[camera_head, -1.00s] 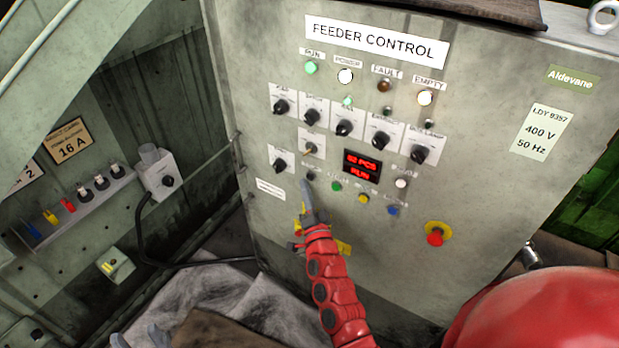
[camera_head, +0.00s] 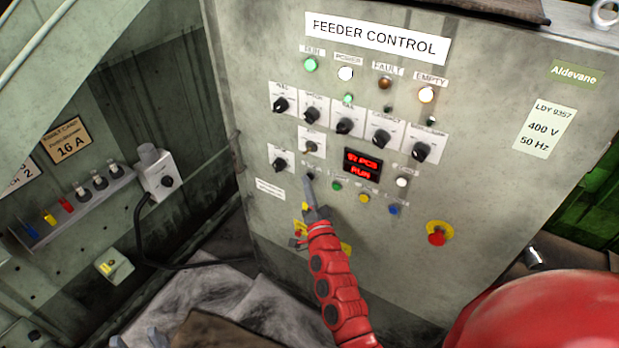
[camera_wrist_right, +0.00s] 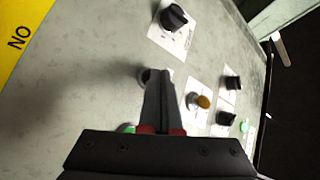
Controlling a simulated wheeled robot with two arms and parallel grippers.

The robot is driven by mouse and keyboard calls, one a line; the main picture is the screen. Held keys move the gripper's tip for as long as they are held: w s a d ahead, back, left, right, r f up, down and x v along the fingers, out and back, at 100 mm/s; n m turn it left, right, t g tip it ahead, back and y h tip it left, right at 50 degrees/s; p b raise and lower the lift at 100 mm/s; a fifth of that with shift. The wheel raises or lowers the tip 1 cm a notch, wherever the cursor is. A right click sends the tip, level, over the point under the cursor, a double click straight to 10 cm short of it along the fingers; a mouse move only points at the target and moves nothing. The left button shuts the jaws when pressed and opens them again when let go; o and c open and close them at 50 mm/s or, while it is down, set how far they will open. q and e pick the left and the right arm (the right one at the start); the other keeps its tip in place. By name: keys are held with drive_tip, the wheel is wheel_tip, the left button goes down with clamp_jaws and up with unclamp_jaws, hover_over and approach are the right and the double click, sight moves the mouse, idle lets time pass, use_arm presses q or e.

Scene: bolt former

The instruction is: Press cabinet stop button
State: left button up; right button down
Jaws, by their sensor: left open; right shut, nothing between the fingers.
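The grey feeder control cabinet (camera_head: 470,110) stands ahead. On its front, a small dark button (camera_head: 311,175) sits left of the green (camera_head: 337,185), yellow (camera_head: 363,198) and blue (camera_head: 393,210) buttons; its label is too small to read. My right gripper (camera_head: 307,181) is shut and empty, its tips at the dark button. In the right wrist view the tips (camera_wrist_right: 164,72) overlap the dark button (camera_wrist_right: 146,75), partly hiding it; I cannot tell whether they touch. A red mushroom button (camera_head: 438,236) on a yellow ring sits lower right. My left gripper (camera_head: 137,340) is open at the bottom left.
Black rotary knobs (camera_head: 343,126) and a toggle switch (camera_head: 311,148) sit above the button row. A red display (camera_head: 362,166) reads RUN on its lower line. The RUN lamp (camera_head: 310,65) is green. A socket panel (camera_head: 80,205) stands left.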

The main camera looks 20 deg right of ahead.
drive_tip(key=shift+w+d, duration=0.15)
drive_tip(key=shift+d, duration=0.05)
drive_tip(key=shift+a, duration=0.1)
idle(0.4)
drive_tip(key=shift+s+a, duration=0.55)
drive_tip(key=shift+a, duration=0.05)
drive_tip(key=s+a, duration=0.1)
drive_tip(key=a, duration=0.1)
drive_tip(key=s+a+p, duration=0.1)
drive_tip(key=s+a, duration=0.1)
idle(0.5)
drive_tip(key=shift+d, duration=0.1)
idle(0.4)
